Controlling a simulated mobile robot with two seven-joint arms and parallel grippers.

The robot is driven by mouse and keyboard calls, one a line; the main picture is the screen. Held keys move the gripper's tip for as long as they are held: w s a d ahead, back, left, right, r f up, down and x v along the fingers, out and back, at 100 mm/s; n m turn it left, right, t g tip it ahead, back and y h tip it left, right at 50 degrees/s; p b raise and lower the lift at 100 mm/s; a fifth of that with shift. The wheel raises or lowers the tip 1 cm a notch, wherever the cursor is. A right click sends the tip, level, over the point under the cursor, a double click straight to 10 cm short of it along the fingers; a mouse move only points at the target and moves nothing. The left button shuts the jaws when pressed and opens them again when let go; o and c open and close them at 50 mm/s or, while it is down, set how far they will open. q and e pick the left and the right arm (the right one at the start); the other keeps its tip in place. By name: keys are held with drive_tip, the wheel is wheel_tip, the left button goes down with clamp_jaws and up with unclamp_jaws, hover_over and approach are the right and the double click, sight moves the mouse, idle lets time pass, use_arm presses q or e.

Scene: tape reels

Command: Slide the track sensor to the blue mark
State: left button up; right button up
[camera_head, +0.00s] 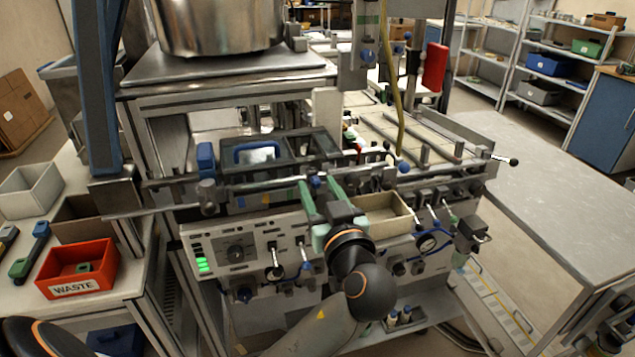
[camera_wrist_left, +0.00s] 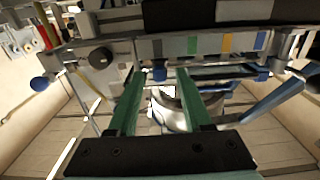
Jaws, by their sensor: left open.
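My left gripper (camera_head: 320,184) is open at the front rail of the machine, its green fingers pointing away from me. A small blue knob (camera_head: 316,180) lies between the fingertips; it also shows in the left wrist view (camera_wrist_left: 160,73), with a gap to each finger. It looks like part of the track sensor, whose body I cannot make out clearly. In the left wrist view a strip carries grey, green, orange and blue marks. The blue mark (camera_wrist_left: 260,40) is to the right of the knob there; in the head view it appears left of the gripper (camera_head: 240,202). My right gripper is out of view.
A beige tray (camera_head: 384,228) sits just right of the gripper. A control panel (camera_head: 235,252) with knobs and levers lies below the rail. A blue-handled cover (camera_head: 257,150) is behind it. A red WASTE bin (camera_head: 77,285) stands at left. The grey table (camera_head: 545,190) at right is clear.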

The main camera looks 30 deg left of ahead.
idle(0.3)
use_arm(q)
clamp_jaws()
idle(0.3)
idle(1.0)
